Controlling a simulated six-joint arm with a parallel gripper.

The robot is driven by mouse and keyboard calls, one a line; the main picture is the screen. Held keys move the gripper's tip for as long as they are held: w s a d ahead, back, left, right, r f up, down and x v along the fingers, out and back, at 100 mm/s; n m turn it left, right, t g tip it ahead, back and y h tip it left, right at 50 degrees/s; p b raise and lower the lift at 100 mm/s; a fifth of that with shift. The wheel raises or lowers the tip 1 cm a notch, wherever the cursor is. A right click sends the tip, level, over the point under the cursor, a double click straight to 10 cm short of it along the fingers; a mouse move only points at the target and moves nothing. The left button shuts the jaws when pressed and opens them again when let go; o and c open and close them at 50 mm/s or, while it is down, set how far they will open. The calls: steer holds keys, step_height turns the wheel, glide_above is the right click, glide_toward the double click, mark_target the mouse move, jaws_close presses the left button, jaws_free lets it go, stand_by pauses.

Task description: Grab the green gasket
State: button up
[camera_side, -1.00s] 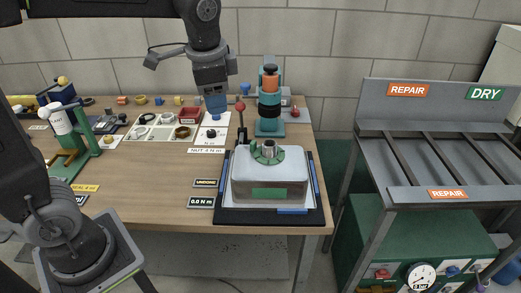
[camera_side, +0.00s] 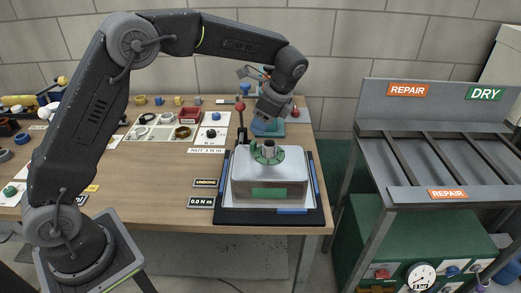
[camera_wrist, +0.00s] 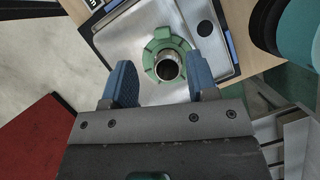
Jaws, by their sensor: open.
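The green gasket (camera_wrist: 163,38) is a ring with lobes around a short metal drain pipe (camera_wrist: 167,68) on an upturned sink (camera_wrist: 139,45). In the side view the gasket (camera_side: 257,157) lies at the pipe's foot on top of the sink (camera_side: 268,178). My gripper (camera_wrist: 162,78) is open and empty in the wrist view, with blue fingers on either side of the pipe in that picture. In the side view my gripper (camera_side: 266,125) is tilted and hangs above and apart from the gasket, near the teal press stand. A green panel marks the sink's front.
The sink stands on a dark mat (camera_side: 237,216) with a red-knobbed lever (camera_side: 240,106) beside it. A teal press stand (camera_side: 298,129) is behind. A parts board (camera_side: 163,133) with rings lies left. A grey rack (camera_side: 430,140) stands right.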

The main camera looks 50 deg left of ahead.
mark_target(252, 141)
steer(key=x, duration=0.8)
steer(key=shift+w+a+f, duration=0.1)
steer(key=shift+a+f, duration=0.05)
steer(key=shift+f, duration=0.2)
steer(key=shift+c, duration=0.2)
jaws_close()
steer(key=shift+r, duration=0.15)
